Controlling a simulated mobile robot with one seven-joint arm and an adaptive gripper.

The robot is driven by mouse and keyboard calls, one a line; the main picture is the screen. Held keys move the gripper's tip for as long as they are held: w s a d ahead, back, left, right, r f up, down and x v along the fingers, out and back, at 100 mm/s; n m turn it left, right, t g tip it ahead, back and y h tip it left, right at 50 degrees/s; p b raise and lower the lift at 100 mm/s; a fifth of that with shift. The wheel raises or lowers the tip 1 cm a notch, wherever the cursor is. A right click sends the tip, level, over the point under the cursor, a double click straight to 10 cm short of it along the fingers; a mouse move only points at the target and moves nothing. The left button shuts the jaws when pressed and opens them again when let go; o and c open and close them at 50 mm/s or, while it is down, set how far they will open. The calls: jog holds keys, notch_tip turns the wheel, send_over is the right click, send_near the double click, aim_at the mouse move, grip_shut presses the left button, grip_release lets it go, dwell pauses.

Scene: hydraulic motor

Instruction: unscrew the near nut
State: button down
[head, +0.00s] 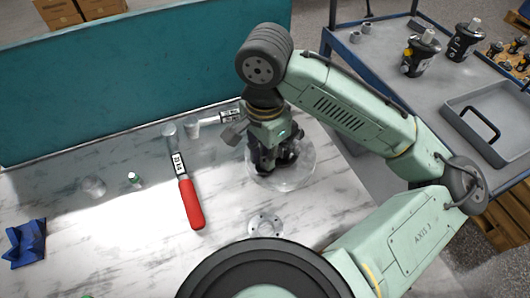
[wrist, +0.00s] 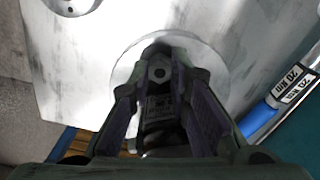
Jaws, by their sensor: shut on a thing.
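My gripper (wrist: 160,62) points down at a dark motor body (wrist: 160,105) standing on a pale round disc on the table. In the wrist view its two fingers close in on a small dark part at their tips, which I take to be the near nut. The nut's outline is mostly hidden by the fingertips. In the head view my gripper (head: 270,158) covers much of the motor, and the clear round disc (head: 305,172) shows around it.
A red-handled wrench (head: 191,203) lies left of the motor on the marbled table. Another wrench (head: 229,117) lies behind it, near the teal panel (head: 120,85). A small clear flanged part (head: 265,224) is in front. A blue block (head: 27,242) sits far left. A grey cart (head: 440,105) stands right.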

jog(key=n, duration=0.3)
jog(key=shift+n, duration=0.3)
jog(key=shift+n, duration=0.5)
jog(key=n, duration=0.3)
jog(key=c, duration=1.7)
grip_release()
